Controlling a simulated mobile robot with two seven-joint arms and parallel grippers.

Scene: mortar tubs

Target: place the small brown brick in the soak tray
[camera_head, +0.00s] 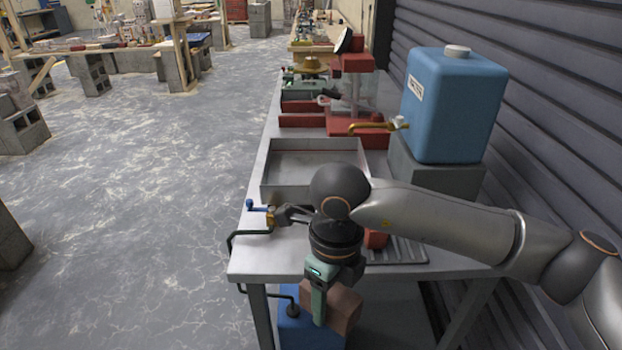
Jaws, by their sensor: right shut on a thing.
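The small brown brick (343,306) is in my right gripper (322,300), which is shut on it. The gripper points downward, and the brick hangs in front of the table's near edge, partly hidden by the green-grey finger. The soak tray (290,193), a shallow square metal tray with raised walls, stands on the table beyond the gripper. Its inside looks empty where I can see it; my right arm's elbow hides its near right corner. My left gripper is not in view.
The metal table (262,262) runs away along a grey slatted wall. A blue water tank (452,105) stands on a grey block at right, its brass tap (378,127) reaching toward the tray. A blue-handled fitting (262,207) sits at the left edge. Open floor lies left.

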